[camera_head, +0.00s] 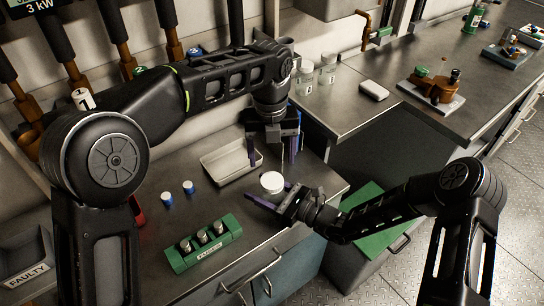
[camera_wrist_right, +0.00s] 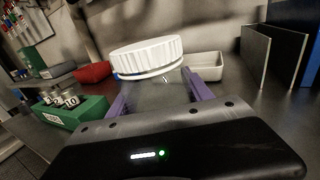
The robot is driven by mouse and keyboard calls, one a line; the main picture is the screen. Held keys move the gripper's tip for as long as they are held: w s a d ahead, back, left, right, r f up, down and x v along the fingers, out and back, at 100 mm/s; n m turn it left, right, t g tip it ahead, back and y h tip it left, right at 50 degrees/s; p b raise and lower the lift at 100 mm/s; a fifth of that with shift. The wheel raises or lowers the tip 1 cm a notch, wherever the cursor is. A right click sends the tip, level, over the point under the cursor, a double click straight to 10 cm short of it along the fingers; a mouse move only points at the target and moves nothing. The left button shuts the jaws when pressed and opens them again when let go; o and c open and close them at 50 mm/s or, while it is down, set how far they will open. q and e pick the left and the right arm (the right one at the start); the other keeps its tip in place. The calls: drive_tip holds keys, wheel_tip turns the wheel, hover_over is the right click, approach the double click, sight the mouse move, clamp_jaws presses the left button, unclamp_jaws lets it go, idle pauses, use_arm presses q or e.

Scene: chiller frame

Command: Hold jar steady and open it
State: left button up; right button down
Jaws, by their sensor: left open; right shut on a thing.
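The lid sits on the jar, which looks upright. My left gripper (camera_head: 273,152) is open and empty, fingers pointing down, above and just behind the lid. The jar's lower part is hidden.
A pale shallow tray (camera_head: 207,163) lies behind and left of the jar. Two blue-and-white caps (camera_head: 188,187) stand left. Clear jars (camera_head: 328,70) stand at the back. Upright panels (camera_wrist_right: 255,55) show right.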

sight(272, 180)
use_arm(q)
drive_tip(key=m, duration=0.3)
drive_tip(key=shift+f, duration=3.95)
drive_tip(key=shift+c, duration=0.5)
